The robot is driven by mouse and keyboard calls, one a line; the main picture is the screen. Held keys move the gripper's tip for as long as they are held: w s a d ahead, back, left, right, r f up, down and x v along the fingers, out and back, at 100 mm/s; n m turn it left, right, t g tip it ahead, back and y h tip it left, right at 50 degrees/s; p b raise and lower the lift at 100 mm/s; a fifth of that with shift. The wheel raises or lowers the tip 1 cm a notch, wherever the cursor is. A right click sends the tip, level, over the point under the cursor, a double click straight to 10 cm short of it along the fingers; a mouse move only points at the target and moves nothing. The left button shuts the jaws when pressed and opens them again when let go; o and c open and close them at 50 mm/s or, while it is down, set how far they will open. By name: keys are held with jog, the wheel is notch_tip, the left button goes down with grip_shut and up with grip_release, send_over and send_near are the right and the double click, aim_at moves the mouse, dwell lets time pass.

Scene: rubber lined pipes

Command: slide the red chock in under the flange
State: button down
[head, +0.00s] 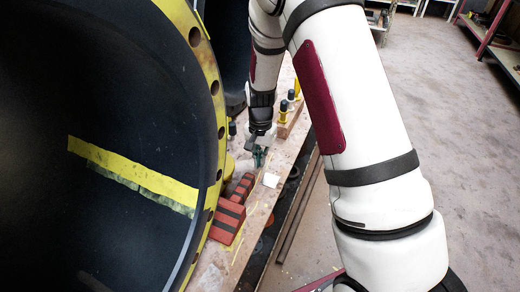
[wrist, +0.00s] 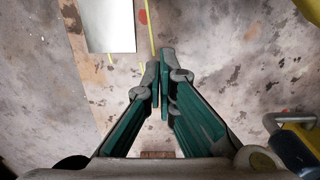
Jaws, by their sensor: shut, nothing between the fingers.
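The red chock (head: 228,221), red with dark stripes, lies on the wooden board close to the flange's lower edge in the head view. A second red, dark-striped part (head: 242,188) is just behind it; I cannot tell whether they are joined. The flange (head: 217,110) is a yellow rim with bolt holes around the big dark pipe. My gripper (head: 259,160) is beyond the red parts, low over the board and apart from them. In the wrist view my gripper (wrist: 160,78) has its green fingers together with nothing between them. The chock is not recognisable in that view.
A white card (head: 271,180) lies on the board (head: 262,212) and shows in the wrist view (wrist: 108,25). Bolts with yellow parts (head: 284,105) stand farther back. A yellow item with a grey handle (wrist: 298,148) is right of the fingers. Open floor (head: 440,110) lies to the right.

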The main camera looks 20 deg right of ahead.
aim_at(250, 176)
jog(key=shift+s+a+f, duration=0.15)
jog(key=shift+s+a, duration=0.7)
jog(key=shift+a, duration=0.05)
jog(key=shift+s+a, duration=0.5)
jog(key=shift+s, duration=0.05)
jog(key=s+a+p, duration=0.1)
jog(key=s+a, duration=0.1)
jog(key=shift+s+a, duration=0.3)
jog(key=shift+s, duration=0.05)
